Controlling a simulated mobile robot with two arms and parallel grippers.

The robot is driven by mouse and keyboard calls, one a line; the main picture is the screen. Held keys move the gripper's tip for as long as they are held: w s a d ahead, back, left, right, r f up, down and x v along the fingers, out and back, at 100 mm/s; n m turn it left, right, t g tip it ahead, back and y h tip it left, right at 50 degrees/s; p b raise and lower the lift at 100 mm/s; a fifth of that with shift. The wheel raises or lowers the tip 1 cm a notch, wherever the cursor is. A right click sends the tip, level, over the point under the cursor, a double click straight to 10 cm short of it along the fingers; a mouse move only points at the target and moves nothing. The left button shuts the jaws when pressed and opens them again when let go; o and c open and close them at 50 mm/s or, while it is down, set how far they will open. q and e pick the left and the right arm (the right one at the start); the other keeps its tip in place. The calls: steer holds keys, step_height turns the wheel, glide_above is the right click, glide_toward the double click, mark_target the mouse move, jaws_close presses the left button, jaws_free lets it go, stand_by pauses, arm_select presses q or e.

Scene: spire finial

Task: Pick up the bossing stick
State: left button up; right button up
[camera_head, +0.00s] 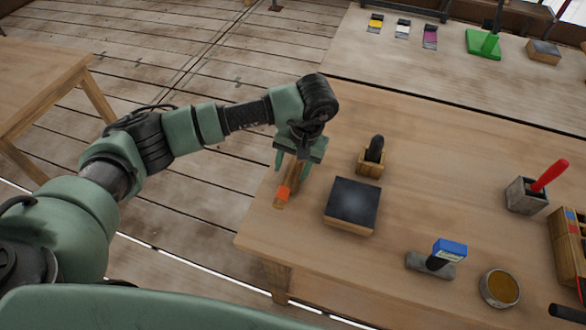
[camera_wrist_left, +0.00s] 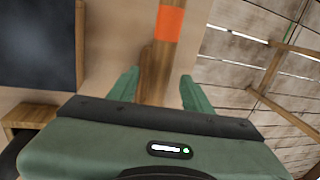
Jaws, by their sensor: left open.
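The bossing stick, a wooden bar with an orange band (camera_head: 283,192), lies near the left edge of the wooden table. It also shows in the left wrist view (camera_wrist_left: 170,52), running up from between the fingers. My left gripper (camera_head: 292,167) is over its far part, pointing down. The jaws are open, with one finger on each side of the stick (camera_wrist_left: 158,80). A visible gap lies between the fingers and the stick in the wrist view. The far end of the stick is hidden by the gripper. My right gripper is not in view.
A dark square block (camera_head: 352,203) lies just right of the stick. A small wooden holder with a black handle (camera_head: 370,162) stands behind it. Further right are a blue-topped tool (camera_head: 449,250), a round tin (camera_head: 499,288) and a red-handled tool (camera_head: 548,176).

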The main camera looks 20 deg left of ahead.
arm_select(q)
steer(key=shift+a+f, duration=0.2)
steer(key=shift+f, duration=1)
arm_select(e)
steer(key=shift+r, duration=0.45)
arm_select(q)
jaws_close()
steer(key=shift+r, duration=0.1)
